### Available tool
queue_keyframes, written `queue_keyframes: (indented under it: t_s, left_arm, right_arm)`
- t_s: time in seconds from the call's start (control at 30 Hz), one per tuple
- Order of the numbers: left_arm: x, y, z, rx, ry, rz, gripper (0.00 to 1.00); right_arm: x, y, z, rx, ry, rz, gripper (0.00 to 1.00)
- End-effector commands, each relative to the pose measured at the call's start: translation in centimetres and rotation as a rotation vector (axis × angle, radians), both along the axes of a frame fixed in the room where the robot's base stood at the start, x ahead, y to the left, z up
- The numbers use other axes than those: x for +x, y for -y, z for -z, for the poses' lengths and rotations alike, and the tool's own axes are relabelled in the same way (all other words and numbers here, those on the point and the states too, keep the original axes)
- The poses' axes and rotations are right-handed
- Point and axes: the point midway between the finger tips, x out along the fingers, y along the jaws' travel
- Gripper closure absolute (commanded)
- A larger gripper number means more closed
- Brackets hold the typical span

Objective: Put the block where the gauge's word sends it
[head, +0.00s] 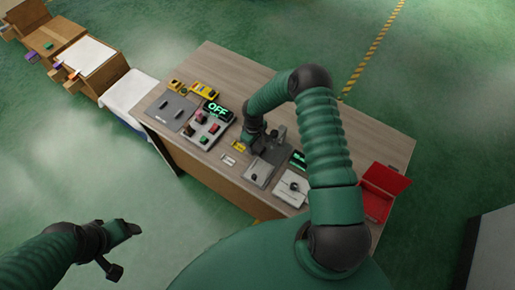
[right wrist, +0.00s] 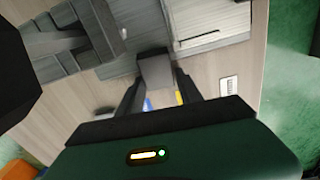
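The gauge (head: 217,110) on the table shows the word OFF in green letters. A second small green display (head: 298,160) stands further right, its text too small to read. My right gripper (head: 250,136) is low over the table, right of the gauge. In the right wrist view its fingers (right wrist: 157,88) press on both sides of a grey blocky piece (right wrist: 155,72). I cannot tell whether this piece is loose or part of a fixture. My left gripper (head: 126,250) is open and empty, over the floor left of the table.
A grey panel (head: 170,110) and a button box (head: 204,130) are at the table's left. Yellow items (head: 203,90) lie behind them. Two light fixtures (head: 292,188) are at the front edge. A red tray (head: 388,180) is at the right. The table's back is clear.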

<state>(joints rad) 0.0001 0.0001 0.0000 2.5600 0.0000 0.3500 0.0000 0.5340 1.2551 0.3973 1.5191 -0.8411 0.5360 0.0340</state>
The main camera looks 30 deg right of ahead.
Motion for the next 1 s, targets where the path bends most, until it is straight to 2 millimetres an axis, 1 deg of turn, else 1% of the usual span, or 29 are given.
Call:
queue_keyframes:
  t_s: [0.03, 0.3, 0.57, 0.67, 0.77, 0.87, 0.9, 1.0]
  left_arm:
    - [0.0, 0.0, 0.0, 0.000, 0.000, 0.000, 0.28]
    - [0.0, 0.0, 0.0, 0.000, 0.000, 0.000, 0.28]
    - [0.0, 0.0, 0.0, 0.000, 0.000, 0.000, 0.28]
    - [0.0, 0.0, 0.1, 0.000, 0.000, 0.000, 0.28]
    - [0.0, 0.0, 0.3, 0.000, 0.000, 0.000, 0.28]
    - [0.0, 0.0, 0.6, 0.000, 0.000, 0.000, 0.28]
    - [0.0, 0.0, 0.8, 0.000, 0.000, 0.000, 0.28]
    - [0.0, 0.0, 1.1, 0.000, 0.000, 0.000, 0.28]
  right_arm:
    - [0.0, 0.0, 0.0, 0.000, 0.000, 0.000, 0.65]
    - [0.0, 0.0, 0.0, 0.000, -0.001, 0.000, 1.00]
    - [0.0, 0.0, -0.1, 0.000, -0.001, 0.001, 1.00]
    - [0.1, 0.1, -0.8, -0.001, 0.000, 0.000, 1.00]
    - [0.1, 0.1, -2.2, -0.001, 0.003, 0.000, 1.00]
    - [0.2, 0.1, -4.9, -0.003, 0.004, 0.001, 1.00]
    - [0.2, 0.1, -6.3, -0.003, 0.006, 0.001, 1.00]
    - [0.1, 0.1, -9.6, -0.003, 0.005, 0.001, 1.00]
